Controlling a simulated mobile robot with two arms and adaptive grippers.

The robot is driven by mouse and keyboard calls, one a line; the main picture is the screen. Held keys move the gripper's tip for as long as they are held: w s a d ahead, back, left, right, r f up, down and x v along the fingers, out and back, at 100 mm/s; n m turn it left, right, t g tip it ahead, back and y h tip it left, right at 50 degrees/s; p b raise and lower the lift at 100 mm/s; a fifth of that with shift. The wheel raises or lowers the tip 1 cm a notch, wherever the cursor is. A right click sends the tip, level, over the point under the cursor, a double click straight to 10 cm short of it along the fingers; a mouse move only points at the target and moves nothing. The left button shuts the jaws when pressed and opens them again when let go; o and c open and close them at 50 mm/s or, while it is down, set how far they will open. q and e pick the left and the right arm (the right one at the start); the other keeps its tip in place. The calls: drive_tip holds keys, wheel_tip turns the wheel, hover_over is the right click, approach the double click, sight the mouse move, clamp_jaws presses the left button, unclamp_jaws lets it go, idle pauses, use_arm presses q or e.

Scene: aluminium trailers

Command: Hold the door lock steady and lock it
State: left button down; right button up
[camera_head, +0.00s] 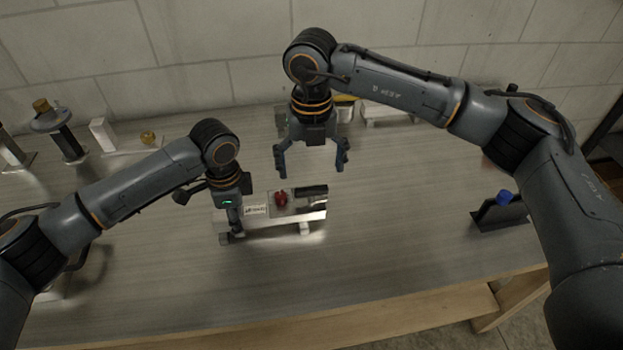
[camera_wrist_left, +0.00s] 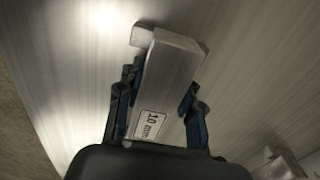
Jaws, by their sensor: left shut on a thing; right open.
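The door lock (camera_head: 270,214) is a metal block on the table, with a red knob (camera_head: 281,199), a dark strip and a white label on it. My left gripper (camera_head: 231,228) is shut on its left end. In the left wrist view the fingers of my left gripper (camera_wrist_left: 157,100) lie on both sides of the metal body of the door lock (camera_wrist_left: 176,66), near a label reading 10 mm. The knob is outside that view. My right gripper (camera_head: 311,166) is open and empty, pointing down above and behind the lock, apart from it.
The lock stands on a grey table (camera_head: 390,240). A dark stand with a blue knob (camera_head: 504,197) is at the right. Metal fixtures (camera_head: 62,130) stand at the far left. A yellow-topped item (camera_head: 345,105) is at the back, behind my right gripper. The table between lock and blue-knob stand is clear.

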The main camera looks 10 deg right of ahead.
sight(311, 188)
wheel_tip(311, 188, up, 7)
idle(0.3)
use_arm(q)
drive_tip(key=c, duration=0.8)
unclamp_jaws()
use_arm(e)
drive_tip(key=shift+f, duration=0.1)
